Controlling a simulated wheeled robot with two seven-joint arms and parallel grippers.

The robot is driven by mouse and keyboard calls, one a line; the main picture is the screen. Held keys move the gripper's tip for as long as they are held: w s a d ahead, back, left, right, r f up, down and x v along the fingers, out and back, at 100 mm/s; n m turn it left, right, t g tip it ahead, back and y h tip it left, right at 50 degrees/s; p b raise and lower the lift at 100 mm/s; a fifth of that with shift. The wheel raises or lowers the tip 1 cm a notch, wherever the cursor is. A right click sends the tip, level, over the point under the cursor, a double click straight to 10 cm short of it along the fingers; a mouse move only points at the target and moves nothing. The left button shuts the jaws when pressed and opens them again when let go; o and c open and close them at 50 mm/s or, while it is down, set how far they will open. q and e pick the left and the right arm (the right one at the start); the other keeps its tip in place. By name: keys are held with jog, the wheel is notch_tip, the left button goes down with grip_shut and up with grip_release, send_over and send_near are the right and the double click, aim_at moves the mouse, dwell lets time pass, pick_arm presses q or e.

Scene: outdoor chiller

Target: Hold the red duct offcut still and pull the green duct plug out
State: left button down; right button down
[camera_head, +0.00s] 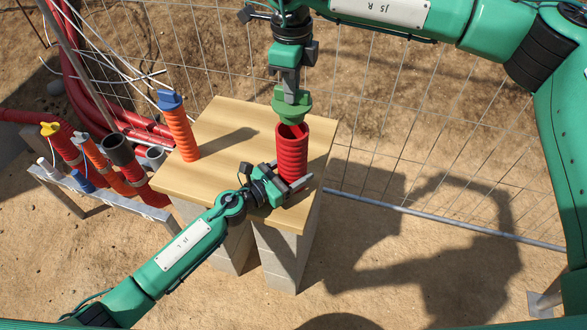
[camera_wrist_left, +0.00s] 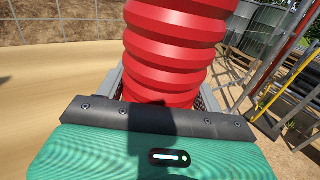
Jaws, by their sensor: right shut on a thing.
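The red duct offcut (camera_head: 292,158), a ribbed tube, stands upright near the right side of the wooden table top. My left gripper (camera_head: 284,186) is shut around its lower part; the left wrist view shows a finger on each side of the red ribs (camera_wrist_left: 170,50). The green duct plug (camera_head: 291,106) is in my right gripper (camera_head: 289,88), which points down and is shut on it. The plug is over the duct's mouth. The dark inside of the mouth shows below it, and its lower tip overlaps the far rim in the picture.
An orange duct (camera_head: 182,134) with a blue plug (camera_head: 169,99) stands on the table's (camera_head: 227,122) left side. A rack (camera_head: 117,198) with several plugged ducts is at left. A wire fence (camera_head: 400,110) runs behind the table.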

pick_arm(q)
jog(key=shift+c, duration=0.8)
grip_release()
jog(key=v, duration=1.2)
